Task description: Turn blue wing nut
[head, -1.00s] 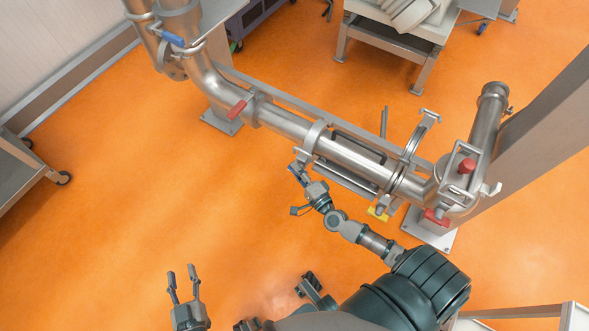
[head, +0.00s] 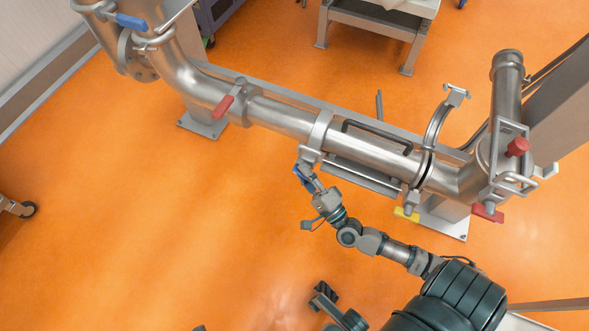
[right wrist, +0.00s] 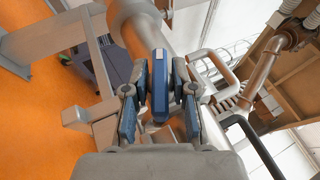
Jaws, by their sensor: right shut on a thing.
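The blue wing nut (right wrist: 160,85) stands upright between the two fingers of my right gripper (right wrist: 160,100) in the right wrist view. The gripper is shut on it, a finger on each side. In the head view my right gripper (head: 308,178) is at the clamp (head: 318,135) around the steel pipe, on its near side. Only a little of the blue wing nut (head: 297,171) shows there; the fingers hide the rest.
The steel pipe (head: 280,118) runs across the view. Red handles (head: 223,105) and a blue handle (head: 131,21) stick out from it. An open clamp ring (head: 436,122) stands up at the right, near a yellow handle (head: 406,214). The orange floor (head: 130,220) at the left is clear.

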